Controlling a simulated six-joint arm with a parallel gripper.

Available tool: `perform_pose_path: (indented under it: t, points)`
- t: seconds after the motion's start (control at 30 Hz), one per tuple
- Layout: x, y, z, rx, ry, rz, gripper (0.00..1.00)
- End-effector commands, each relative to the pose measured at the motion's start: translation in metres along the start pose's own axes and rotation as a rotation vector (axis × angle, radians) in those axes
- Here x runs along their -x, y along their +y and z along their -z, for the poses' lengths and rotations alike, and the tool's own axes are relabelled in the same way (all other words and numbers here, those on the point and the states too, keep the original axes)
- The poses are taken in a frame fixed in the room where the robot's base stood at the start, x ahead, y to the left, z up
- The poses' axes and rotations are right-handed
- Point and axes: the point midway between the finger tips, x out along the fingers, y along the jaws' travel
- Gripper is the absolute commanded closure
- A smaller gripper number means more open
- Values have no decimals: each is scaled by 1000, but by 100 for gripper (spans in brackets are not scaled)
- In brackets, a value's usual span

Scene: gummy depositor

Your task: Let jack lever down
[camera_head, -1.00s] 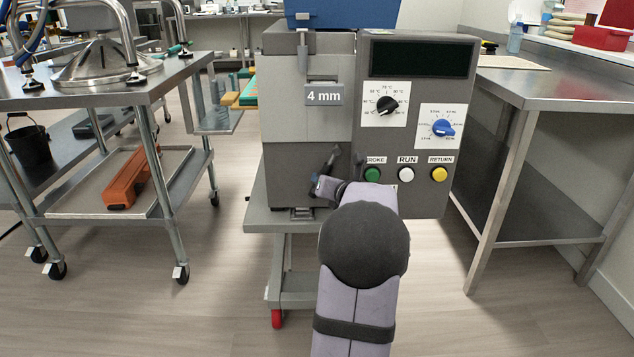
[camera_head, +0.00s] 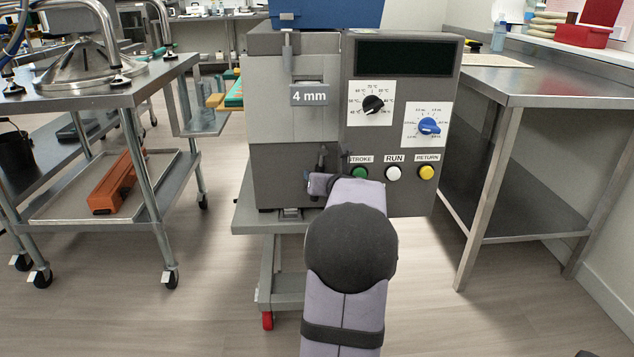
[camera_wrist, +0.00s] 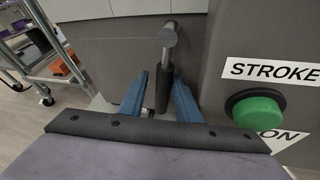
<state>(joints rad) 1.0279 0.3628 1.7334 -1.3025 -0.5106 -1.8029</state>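The depositor (camera_head: 270,120) stands ahead with a "4 mm" label. A lever with a black grip (camera_wrist: 163,90) and a round metal bar end (camera_wrist: 167,38) stands roughly upright at its front, left of the green STROKE button (camera_wrist: 258,108); its upper part also shows in the head view (camera_head: 322,157). My gripper (camera_wrist: 161,85) is at the lever, its two blue fingers apart on either side of the black grip. A gap shows left of the grip; contact on the right is hard to tell. In the head view my wrist hides most of the fingers.
White RUN (camera_head: 393,173) and yellow RETURN (camera_head: 427,172) buttons sit right of my wrist, below two dials. A steel table (camera_head: 540,90) stands at the right and a trolley (camera_head: 100,95) at the left.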

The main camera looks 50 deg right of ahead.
Motion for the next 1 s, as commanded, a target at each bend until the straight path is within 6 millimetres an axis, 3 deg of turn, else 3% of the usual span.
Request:
perform_pose_path:
  t: [0.53,1.0]
  points:
    - [3,4,6,1,11,-11,73]
    - [62,1,-1,2,1,-3,73]
